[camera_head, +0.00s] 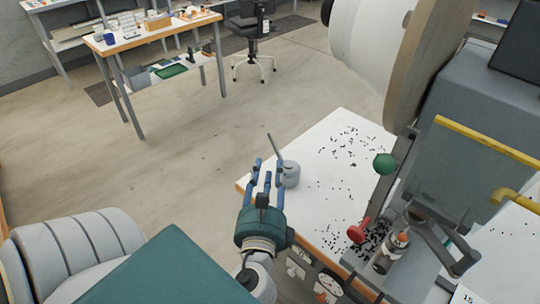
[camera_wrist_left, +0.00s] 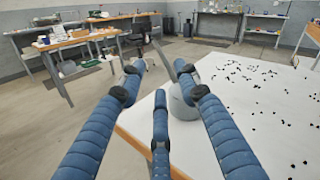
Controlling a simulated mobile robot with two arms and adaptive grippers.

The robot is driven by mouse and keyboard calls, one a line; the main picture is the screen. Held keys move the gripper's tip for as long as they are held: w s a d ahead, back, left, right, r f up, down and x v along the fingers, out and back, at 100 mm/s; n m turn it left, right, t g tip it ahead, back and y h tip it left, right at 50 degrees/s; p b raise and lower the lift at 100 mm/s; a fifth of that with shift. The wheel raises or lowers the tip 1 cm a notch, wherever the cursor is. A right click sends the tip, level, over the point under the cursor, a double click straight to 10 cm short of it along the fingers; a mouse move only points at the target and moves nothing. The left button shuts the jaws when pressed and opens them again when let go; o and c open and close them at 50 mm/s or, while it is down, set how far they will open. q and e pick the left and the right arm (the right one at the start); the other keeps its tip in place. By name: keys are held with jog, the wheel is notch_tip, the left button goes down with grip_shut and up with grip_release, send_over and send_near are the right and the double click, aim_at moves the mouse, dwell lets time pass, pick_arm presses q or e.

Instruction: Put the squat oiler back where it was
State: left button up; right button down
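The squat oiler (camera_head: 291,174) is a short grey can with a thin spout slanting up and to the left. It stands upright near the left corner of the white press table (camera_head: 315,205). My left gripper (camera_head: 268,168) has blue fingers, spread apart and empty, just left of the oiler. In the left wrist view the oiler (camera_wrist_left: 182,106) is beyond the fingers, partly hidden by the right finger. Whether a finger touches it I cannot tell. My right gripper is in neither view.
Small black bits lie scattered over the white table. The press (camera_head: 440,170) stands at the right, with a green knob (camera_head: 385,164), a red knob (camera_head: 357,233) and a bottle (camera_head: 390,252) near it. A wooden workbench (camera_head: 150,37) and a chair (camera_head: 250,28) stand farther back.

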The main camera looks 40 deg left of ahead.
pick_arm(q)
jog(key=v, duration=0.2)
jog(key=shift+s+d+f+b, duration=0.1)
jog(key=shift+s+d+b, duration=0.05)
jog(key=shift+s+b, duration=0.15)
jog(key=shift+s+d, duration=0.3)
jog(key=shift+s, duration=0.05)
jog(key=shift+s, duration=0.1)
